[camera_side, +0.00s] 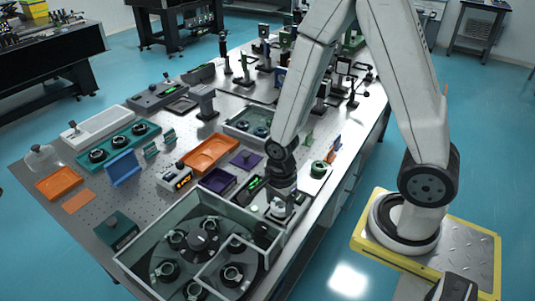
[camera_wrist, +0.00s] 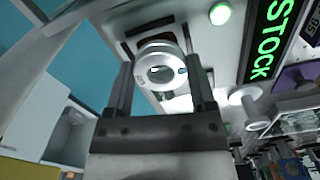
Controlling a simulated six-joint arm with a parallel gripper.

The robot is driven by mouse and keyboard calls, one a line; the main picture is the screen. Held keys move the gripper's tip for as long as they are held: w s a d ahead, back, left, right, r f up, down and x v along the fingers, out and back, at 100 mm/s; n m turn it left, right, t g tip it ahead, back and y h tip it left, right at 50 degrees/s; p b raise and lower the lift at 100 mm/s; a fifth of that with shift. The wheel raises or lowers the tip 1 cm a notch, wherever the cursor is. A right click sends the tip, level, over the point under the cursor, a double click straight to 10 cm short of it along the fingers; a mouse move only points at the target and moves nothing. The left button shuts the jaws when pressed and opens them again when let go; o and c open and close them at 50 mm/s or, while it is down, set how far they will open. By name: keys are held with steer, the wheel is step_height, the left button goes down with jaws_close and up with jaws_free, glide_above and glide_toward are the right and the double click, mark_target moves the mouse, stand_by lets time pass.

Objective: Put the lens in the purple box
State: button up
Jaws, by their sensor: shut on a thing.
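The lens, a round pale ring-shaped mount with a central hole, sits between my two fingers in the wrist view (camera_wrist: 160,50). My gripper (camera_wrist: 160,72) is shut on it. In the side view, my gripper (camera_side: 280,207) points down near the right edge of the optical table, and the lens there is small and hard to make out. The open purple box (camera_side: 218,181) is on the table to the left of my gripper, apart from it. A flat purple plate (camera_side: 246,159) lies behind the box. I cannot tell whether the lens still touches what is beneath it.
A dark sign with green letters (camera_side: 252,188) lies between my gripper and the purple box. A glass-walled case with a round carousel (camera_side: 205,245) stands in front. An orange tray (camera_side: 211,153) is behind the box. A green round part (camera_side: 319,169) is to the right.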

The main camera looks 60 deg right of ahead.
mark_target(279, 205)
steer(key=shift+r, duration=4.25)
steer(key=shift+w, duration=0.1)
steer(key=w+d+f+n, duration=0.1)
steer(key=w+n, duration=1.1)
steer(key=n, duration=0.8)
steer(key=shift+w+f, duration=0.2)
steer(key=shift+s, duration=0.1)
